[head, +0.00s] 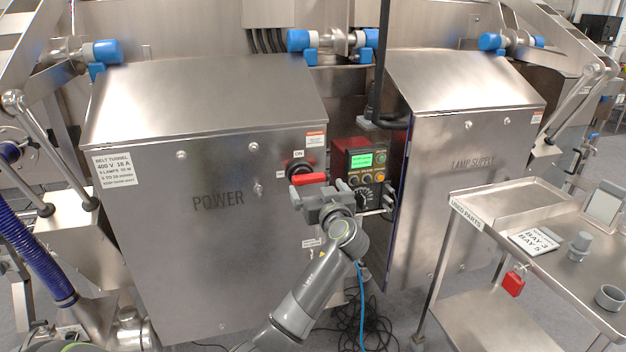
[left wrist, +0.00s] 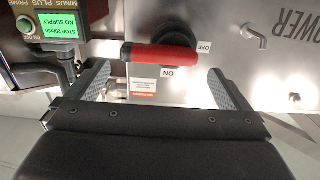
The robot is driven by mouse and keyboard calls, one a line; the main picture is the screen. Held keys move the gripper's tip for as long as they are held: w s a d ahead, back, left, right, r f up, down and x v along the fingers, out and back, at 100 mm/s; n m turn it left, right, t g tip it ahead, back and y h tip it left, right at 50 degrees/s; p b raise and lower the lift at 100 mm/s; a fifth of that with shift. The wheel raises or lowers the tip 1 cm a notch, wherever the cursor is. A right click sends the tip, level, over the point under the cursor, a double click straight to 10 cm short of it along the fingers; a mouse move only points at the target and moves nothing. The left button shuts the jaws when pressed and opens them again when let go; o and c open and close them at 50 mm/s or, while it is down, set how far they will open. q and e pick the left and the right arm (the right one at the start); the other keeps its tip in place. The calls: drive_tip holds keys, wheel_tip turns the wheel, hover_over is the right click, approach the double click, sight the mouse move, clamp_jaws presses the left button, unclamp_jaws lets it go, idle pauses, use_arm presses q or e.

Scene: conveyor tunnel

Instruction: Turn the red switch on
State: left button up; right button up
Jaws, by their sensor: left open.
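The red switch handle (head: 309,178) lies roughly level on a black rotary base on the front of the POWER cabinet (head: 225,230). An ON label (head: 298,153) sits above the base; a small label at its left is partly hidden. In the left wrist view, which is upside down, the red handle (left wrist: 165,56) lies crosswise ahead of the fingers, with the OFF label (left wrist: 204,47) and ON label (left wrist: 167,72) beside it. My left gripper (head: 322,192) is open, in front of and just below the handle; no grip shows. My right gripper is not in view.
A control panel (head: 362,172) with a green screen stands right of the switch. The LAMP SUPPLY cabinet (head: 460,190) is further right. A steel trolley (head: 490,245) stands at the right, with a red padlock (head: 513,284) on it. Cables lie on the floor below.

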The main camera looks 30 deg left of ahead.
sight(312, 180)
use_arm(q)
drive_tip(key=x, duration=0.4)
drive_tip(key=shift+w+a, duration=0.1)
drive_tip(key=shift+w, duration=0.05)
drive_tip(key=shift+w+a, duration=0.15)
drive_tip(key=shift+a, duration=0.05)
drive_tip(key=shift+c, duration=0.4)
drive_tip(key=c, duration=1)
